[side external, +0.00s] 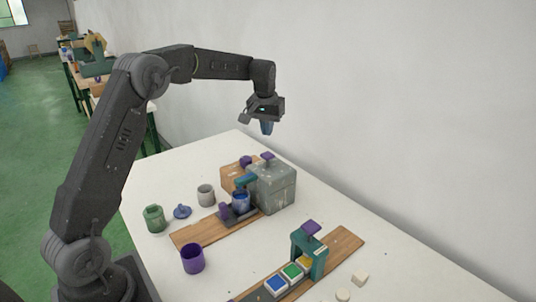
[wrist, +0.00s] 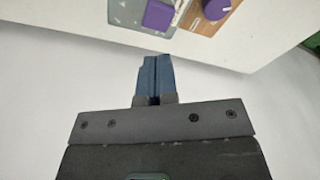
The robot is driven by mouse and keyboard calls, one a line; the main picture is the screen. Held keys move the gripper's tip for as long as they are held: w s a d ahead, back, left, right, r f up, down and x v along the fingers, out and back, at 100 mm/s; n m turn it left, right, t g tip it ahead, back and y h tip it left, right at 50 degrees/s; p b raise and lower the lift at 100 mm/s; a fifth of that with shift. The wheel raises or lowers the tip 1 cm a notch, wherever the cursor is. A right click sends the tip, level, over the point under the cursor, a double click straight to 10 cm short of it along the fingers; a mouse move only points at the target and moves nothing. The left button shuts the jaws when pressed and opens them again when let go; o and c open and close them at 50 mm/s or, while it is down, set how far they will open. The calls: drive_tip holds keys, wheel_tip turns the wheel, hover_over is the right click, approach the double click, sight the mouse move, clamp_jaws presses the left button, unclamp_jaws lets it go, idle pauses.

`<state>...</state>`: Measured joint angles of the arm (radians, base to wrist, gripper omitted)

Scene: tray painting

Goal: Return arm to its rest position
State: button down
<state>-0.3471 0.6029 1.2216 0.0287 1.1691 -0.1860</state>
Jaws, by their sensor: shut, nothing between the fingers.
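My gripper (side external: 266,128) hangs in the air above the far end of the white table, pointing down. In the wrist view its blue fingers (wrist: 155,78) are pressed together with nothing between them. In the side view the gripper is well above the grey box (side external: 284,190) and clear of everything on the table. The arm is raised and reaches out from its base at the left. No object is held.
A wooden board (side external: 190,235) carries a blue pot (side external: 240,202). A green jar (side external: 154,219), a grey cup (side external: 206,195), a blue lid (side external: 182,211) and a purple cup (side external: 192,258) stand nearby. A green arch (side external: 318,262) straddles a second board with coloured tiles. A wall runs behind the table.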

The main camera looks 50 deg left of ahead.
drive_tip(key=shift+r, duration=0.25)
drive_tip(key=s+d+r+m+t, duration=0.1)
drive_tip(key=s+d+r+m, duration=0.1)
drive_tip(key=s+d+r, duration=0.5)
drive_tip(key=s+d+r+m+t, duration=0.1)
drive_tip(key=s+d+r, duration=0.1)
drive_tip(key=s+d, duration=0.55)
drive_tip(key=s+d+f+m+t, duration=0.1)
drive_tip(key=s+d+f, duration=0.1)
drive_tip(key=s, duration=0.7)
drive_tip(key=s+d+f+m+t, duration=0.1)
drive_tip(key=s+d+f+m, duration=0.1)
drive_tip(key=s, duration=0.7)
drive_tip(key=shift+d+f+h, duration=0.3)
drive_tip(key=shift+d+h, duration=0.1)
drive_tip(key=shift+d, duration=0.05)
